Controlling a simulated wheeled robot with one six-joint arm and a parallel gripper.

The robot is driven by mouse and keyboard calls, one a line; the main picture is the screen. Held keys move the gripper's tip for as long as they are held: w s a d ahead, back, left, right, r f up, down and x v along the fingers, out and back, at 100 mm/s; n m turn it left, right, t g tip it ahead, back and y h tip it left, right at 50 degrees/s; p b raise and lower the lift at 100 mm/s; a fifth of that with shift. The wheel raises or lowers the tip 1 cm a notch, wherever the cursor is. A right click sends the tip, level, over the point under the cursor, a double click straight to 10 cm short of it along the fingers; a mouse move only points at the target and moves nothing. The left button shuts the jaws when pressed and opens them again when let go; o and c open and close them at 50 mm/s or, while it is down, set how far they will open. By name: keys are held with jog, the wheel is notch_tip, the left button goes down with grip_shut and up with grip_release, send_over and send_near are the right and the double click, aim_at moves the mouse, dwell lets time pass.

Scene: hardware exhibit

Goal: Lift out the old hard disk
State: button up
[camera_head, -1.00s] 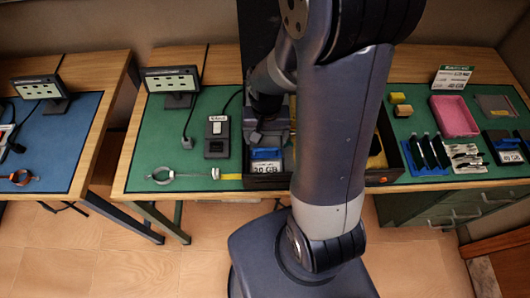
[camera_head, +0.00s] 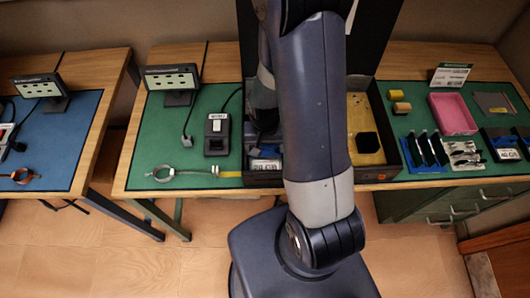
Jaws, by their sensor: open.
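The old hard disk (camera_head: 264,166), with a white label and a bit of blue, sits in the left part of the open black computer case (camera_head: 262,181). Only its front strip shows. My gripper (camera_head: 264,145) is open and points down right over the disk, hiding most of it. The fingertips are dark and hard to make out, so I cannot tell whether they touch the disk. My arm covers the middle of the case.
Another disk labelled 40 GB (camera_head: 507,153) lies at the far right, near a pink tray (camera_head: 453,114). Black modules (camera_head: 427,149) stand beside the case. A wrist strap (camera_head: 175,173) and a switch box (camera_head: 217,134) lie left of it. A yellow board (camera_head: 363,130) fills the case's right part.

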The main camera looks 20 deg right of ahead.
aim_at(265, 147)
jog(key=c, duration=0.5)
jog(key=shift+r, duration=0.2)
jog(key=shift+r, duration=4.9)
